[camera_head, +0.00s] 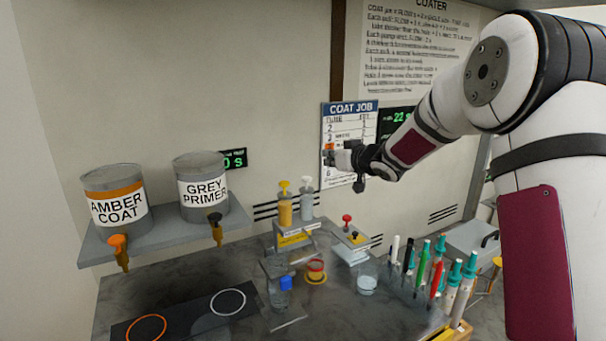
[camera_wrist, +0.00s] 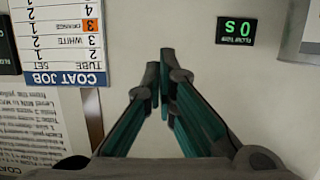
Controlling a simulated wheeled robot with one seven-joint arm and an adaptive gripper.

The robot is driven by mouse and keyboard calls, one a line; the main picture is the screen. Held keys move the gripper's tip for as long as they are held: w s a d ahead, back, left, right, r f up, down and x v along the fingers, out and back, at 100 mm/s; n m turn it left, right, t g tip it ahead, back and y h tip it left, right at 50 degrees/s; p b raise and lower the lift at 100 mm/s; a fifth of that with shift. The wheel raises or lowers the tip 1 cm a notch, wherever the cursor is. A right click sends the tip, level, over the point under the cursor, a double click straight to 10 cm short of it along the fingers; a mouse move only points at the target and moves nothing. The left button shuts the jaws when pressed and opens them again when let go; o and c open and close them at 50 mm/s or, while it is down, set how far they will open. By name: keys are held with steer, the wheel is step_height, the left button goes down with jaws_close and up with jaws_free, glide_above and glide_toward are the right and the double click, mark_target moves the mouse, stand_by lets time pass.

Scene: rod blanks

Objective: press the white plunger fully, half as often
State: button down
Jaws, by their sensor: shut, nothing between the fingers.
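The white plunger (camera_head: 307,183) tops a pale pump bottle on a small stand at the back of the bench. A yellow plunger (camera_head: 284,186) on an amber bottle stands just left of it. Both plungers look raised. My gripper (camera_head: 330,154) is up and to the right of the white plunger, in front of the wall card, apart from both pumps. In the wrist view my gripper (camera_wrist: 164,75) has its fingertips together with nothing between them. The plungers do not show in the wrist view.
The COAT JOB card (camera_head: 350,108) hangs on the wall; it also shows upside down in the wrist view (camera_wrist: 65,40). Amber (camera_head: 117,208) and grey (camera_head: 203,192) cans stand on a left shelf. A red-knobbed device (camera_head: 347,219), a beaker (camera_head: 367,280) and several rods stand right.

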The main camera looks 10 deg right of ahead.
steer(key=shift+w+a+f, duration=0.15)
steer(key=shift+a+f, duration=0.1)
glide_above(309, 178)
steer(key=s, duration=0.2)
step_height(309, 178, down, 2)
steer(key=f, duration=0.1)
steer(key=w+f, duration=0.1)
steer(key=f, duration=0.1)
steer(key=shift+d+f, duration=0.15)
steer(key=shift+f, duration=0.55)
steer(key=shift+f, duration=0.1)
step_height(309, 178, down, 3)
steer(key=shift+r+b, duration=0.1)
steer(key=shift+b, duration=0.55)
